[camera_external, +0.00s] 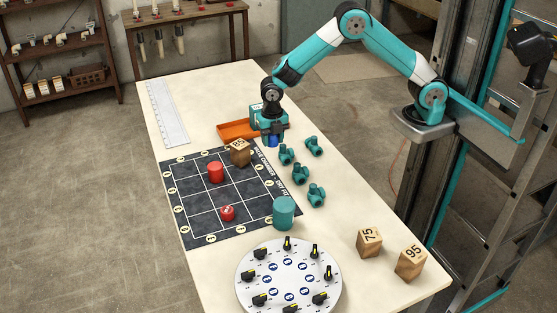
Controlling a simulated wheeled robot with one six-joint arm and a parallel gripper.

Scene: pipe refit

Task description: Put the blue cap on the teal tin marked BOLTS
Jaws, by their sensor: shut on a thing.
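My gripper (272,138) points down above the far right part of the table. It is shut on the blue cap (273,142), which shows only in part between the jaws. A teal tin (284,212) stands upright at the right edge of the dark grid mat, nearer the camera than my gripper. No marking can be read on the tin from this side. My gripper and the cap are apart from the tin.
Several teal pipe fittings (316,195) lie right of the mat (205,190). The mat bears red pieces (216,173) and a wooden block (240,152). A white dial disc (288,305) and two numbered blocks (369,242) are nearer.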

